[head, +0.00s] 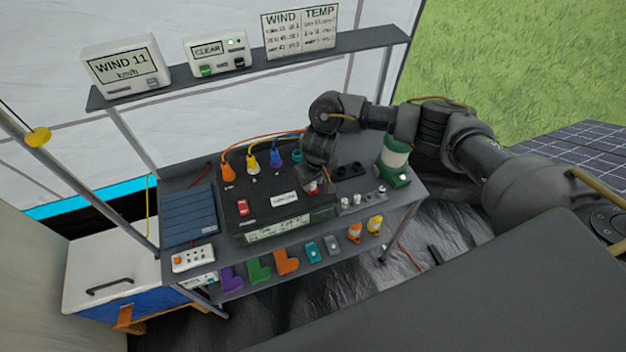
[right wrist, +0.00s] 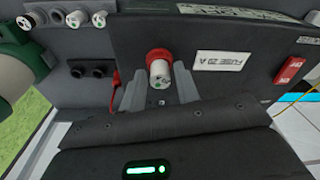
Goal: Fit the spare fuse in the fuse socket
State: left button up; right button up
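The fuse socket, a red ring (right wrist: 160,58), is on the front of a black power box (head: 275,208). A white fuse (right wrist: 160,75) with a green mark on its end stands in or at the ring. How deep it sits is unclear. My right gripper (right wrist: 160,92) also shows in the head view (head: 314,186), where it reaches down over the box and partly hides the socket. Its grey fingers stand on either side of the fuse, with a visible gap to each side, so it looks open. My left gripper is in neither view.
Several white fuses (head: 357,199) stand on the shelf right of the box, before a black strip with holes (head: 350,171). A green-and-white canister (head: 393,161) is behind them. Coloured plugs (head: 252,163) with cables line the box's back. A red switch (head: 243,207) is left.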

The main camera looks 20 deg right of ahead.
jog(key=shift+o, duration=1.3)
notch_tip(320, 180, up, 11)
jog(key=s+p, duration=0.1)
jog(key=shift+s+d+f, duration=0.15)
jog(key=shift+s+d, duration=0.05)
jog(key=shift+s, duration=0.1)
